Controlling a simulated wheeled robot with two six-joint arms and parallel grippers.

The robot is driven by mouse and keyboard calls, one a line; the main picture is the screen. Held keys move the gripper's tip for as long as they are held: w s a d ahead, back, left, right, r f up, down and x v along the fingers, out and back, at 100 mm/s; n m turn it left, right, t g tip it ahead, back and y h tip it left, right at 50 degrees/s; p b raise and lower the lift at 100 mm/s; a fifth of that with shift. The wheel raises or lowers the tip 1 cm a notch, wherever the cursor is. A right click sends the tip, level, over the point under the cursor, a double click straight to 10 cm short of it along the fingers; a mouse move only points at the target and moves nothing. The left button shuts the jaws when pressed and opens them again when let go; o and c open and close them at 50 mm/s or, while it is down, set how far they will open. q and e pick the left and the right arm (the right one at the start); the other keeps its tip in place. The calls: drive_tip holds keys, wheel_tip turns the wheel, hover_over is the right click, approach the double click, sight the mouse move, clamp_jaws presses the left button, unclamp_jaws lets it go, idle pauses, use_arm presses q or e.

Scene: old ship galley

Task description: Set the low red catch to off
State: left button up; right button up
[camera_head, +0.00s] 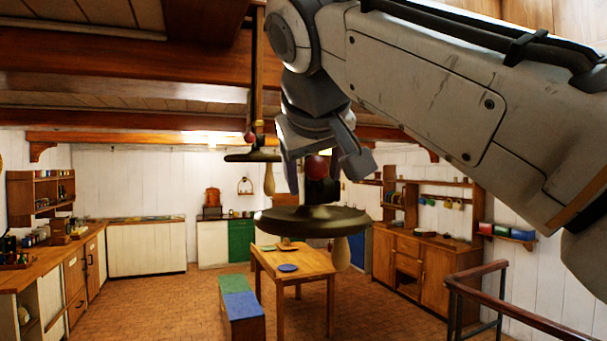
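A red ball (318,167), which looks like the low red catch, sits on a black mount just above a dark round disc (310,222). The catch's setting cannot be read. My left gripper is not in view.
A similar disc (252,157) with a red ball (249,138) and handle hangs farther back on the left. Below are a wooden table (310,263) and a green and blue bench (240,305). A railing (480,275) stands at right; counters line the walls.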

idle(0.3)
drive_tip(key=v, duration=1)
drive_tip(key=shift+s+p, duration=0.15)
drive_tip(key=shift+p, duration=0.15)
drive_tip(key=shift+r, duration=0.1)
